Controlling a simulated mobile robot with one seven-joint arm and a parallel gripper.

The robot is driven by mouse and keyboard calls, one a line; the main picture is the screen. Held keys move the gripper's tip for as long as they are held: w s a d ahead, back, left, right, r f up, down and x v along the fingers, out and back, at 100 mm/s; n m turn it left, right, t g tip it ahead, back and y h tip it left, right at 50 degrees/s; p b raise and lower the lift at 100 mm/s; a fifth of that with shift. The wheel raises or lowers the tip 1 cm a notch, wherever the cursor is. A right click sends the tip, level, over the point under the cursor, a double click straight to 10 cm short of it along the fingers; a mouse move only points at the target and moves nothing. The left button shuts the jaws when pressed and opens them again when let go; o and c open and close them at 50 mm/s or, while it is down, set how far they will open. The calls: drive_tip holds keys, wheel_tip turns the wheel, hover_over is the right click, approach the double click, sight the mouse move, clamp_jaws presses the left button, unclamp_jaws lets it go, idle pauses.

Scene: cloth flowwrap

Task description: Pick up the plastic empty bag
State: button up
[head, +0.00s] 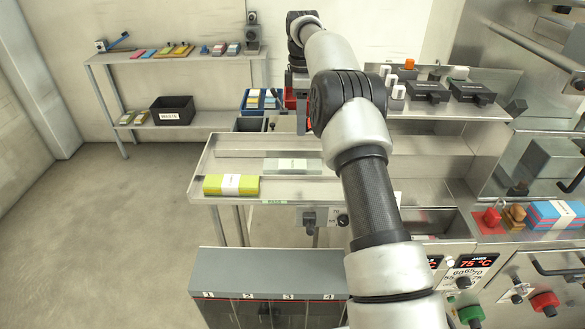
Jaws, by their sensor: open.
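A flat, pale, see-through piece with a white label, which looks like the plastic empty bag (275,165), lies on the steel table (215,160) in the middle of the head view. Its right end is close to my arm in the picture. My gripper (302,122) is beyond the bag, over the far part of the table, and is largely hidden behind my arm's elbow. It is open and apart from the bag. Whether anything is between its fingers is hidden.
A yellow-green cloth stack with a white band (215,184) lies left of the bag, nearer the front edge. A blue bin (247,108) stands behind the table. A black waste box (173,108) is on the left shelf.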

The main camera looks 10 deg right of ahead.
hover_over(302, 164)
drive_tip(key=f, duration=0.9)
drive_tip(key=shift+w+a+f, duration=0.2)
drive_tip(key=shift+a+f, duration=0.05)
drive_tip(key=shift+f, duration=0.15)
drive_tip(key=f, duration=0.5)
drive_tip(key=shift+s+d+f, duration=0.1)
drive_tip(key=shift+s+d, duration=0.1)
drive_tip(key=c, duration=0.8)
